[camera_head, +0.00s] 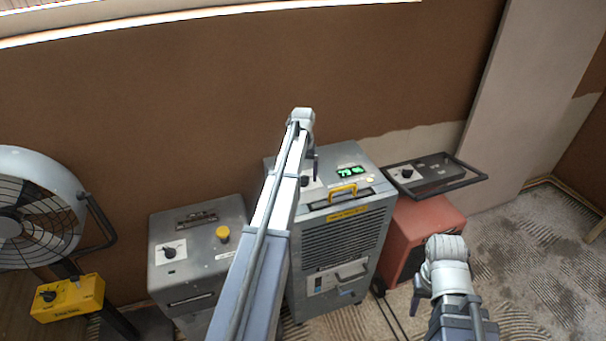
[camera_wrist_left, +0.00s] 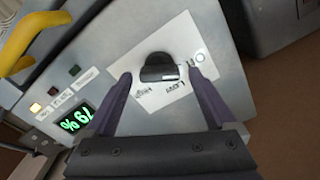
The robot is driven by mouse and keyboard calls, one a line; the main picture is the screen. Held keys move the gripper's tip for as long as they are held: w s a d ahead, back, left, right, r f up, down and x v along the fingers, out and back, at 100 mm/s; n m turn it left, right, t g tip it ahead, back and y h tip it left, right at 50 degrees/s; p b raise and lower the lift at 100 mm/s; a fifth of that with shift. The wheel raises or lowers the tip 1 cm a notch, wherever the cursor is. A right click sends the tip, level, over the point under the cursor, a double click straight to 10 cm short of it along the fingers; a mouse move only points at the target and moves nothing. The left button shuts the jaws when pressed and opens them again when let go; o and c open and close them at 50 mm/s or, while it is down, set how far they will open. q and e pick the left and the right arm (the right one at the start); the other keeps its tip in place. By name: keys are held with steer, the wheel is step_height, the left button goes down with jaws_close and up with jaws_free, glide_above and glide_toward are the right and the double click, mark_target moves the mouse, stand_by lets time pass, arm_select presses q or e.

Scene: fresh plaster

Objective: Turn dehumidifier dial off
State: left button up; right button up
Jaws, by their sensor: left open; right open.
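The dehumidifier (camera_head: 345,235) is a grey box with a yellow handle, a front grille and a green display (camera_head: 351,171). In the left wrist view the display (camera_wrist_left: 76,119) reads 79 %. Its dark dial (camera_wrist_left: 160,68) sits on a white label plate with High, Low and a partly hidden third mark; I cannot tell where it points. My left gripper (camera_wrist_left: 161,76) is open, with one finger on each side of the dial; contact is unclear. In the head view my left arm partly hides the dial (camera_head: 305,182). My right gripper (camera_head: 420,292) is open and empty near the red machine.
A grey box (camera_head: 190,255) with a dial and yellow knob stands left. A fan (camera_head: 35,215) and yellow control box (camera_head: 68,298) are at far left. A red machine (camera_head: 418,228) with a handle frame stands right of the dehumidifier. Bare floor (camera_head: 535,265) lies at right.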

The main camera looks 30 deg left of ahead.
arm_select(q)
steer(key=shift+r, duration=0.15)
step_height(320, 180, up, 8)
steer(key=p, duration=0.8)
steer(key=shift+f, duration=0.2)
steer(key=s+d+m, duration=0.1)
steer(key=s+d, duration=0.2)
steer(key=d, duration=0.4)
steer(key=s+d+f+m+b, duration=0.1)
steer(key=s+d, duration=0.2)
steer(key=d, duration=0.4)
steer(key=s+d+m, duration=0.1)
steer(key=s+d, duration=0.3)
steer(key=d, duration=0.3)
steer(key=s+d+f+m+y+b, duration=0.1)
steer(key=s+d+m, duration=0.3)
steer(key=s+d, duration=1.2)
steer(key=shift+s+m, duration=0.4)
steer(key=shift+s, duration=0.6)
steer(key=shift+d+f, duration=0.1)
